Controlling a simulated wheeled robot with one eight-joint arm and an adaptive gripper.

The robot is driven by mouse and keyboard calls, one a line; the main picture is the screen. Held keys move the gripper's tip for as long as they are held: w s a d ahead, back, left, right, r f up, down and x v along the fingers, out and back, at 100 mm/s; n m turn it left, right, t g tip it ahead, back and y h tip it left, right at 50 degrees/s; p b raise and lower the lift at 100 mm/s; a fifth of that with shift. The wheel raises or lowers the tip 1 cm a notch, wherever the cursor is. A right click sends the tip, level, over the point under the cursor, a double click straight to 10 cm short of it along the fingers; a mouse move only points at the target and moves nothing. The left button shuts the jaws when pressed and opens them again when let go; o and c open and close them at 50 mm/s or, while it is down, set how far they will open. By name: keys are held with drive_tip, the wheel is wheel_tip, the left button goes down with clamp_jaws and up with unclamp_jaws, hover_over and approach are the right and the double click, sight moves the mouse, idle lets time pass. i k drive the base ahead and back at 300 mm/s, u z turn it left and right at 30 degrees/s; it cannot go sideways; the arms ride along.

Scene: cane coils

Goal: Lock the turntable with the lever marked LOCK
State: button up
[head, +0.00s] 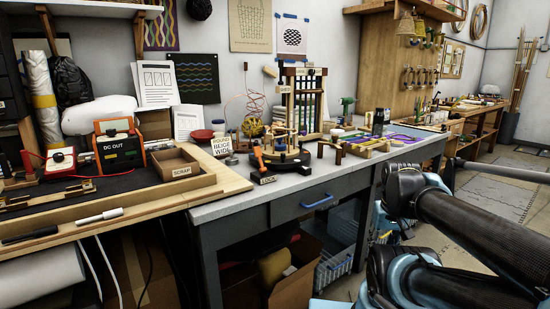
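The turntable (290,162) is a dark round base on the grey workbench, in the middle of the head view. Small wooden and metal parts stand on it. A lever with an orange-red handle (258,155) stands tilted at its front left. A small dark plate with pale lettering (267,180) sits at the lever's foot; the lettering is too small to read for certain. My gripper is not in view. Only links of my arm show at the right, apart from the bench and well to the right of the turntable.
A tool rack (303,97) stands behind. Wooden parts (352,148) lie to its right. The bench's front edge strip is mostly clear.

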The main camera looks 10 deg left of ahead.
sight(257, 150)
drive_tip(key=k, duration=0.4)
drive_tip(key=u, duration=0.9)
drive_tip(key=i, duration=0.75)
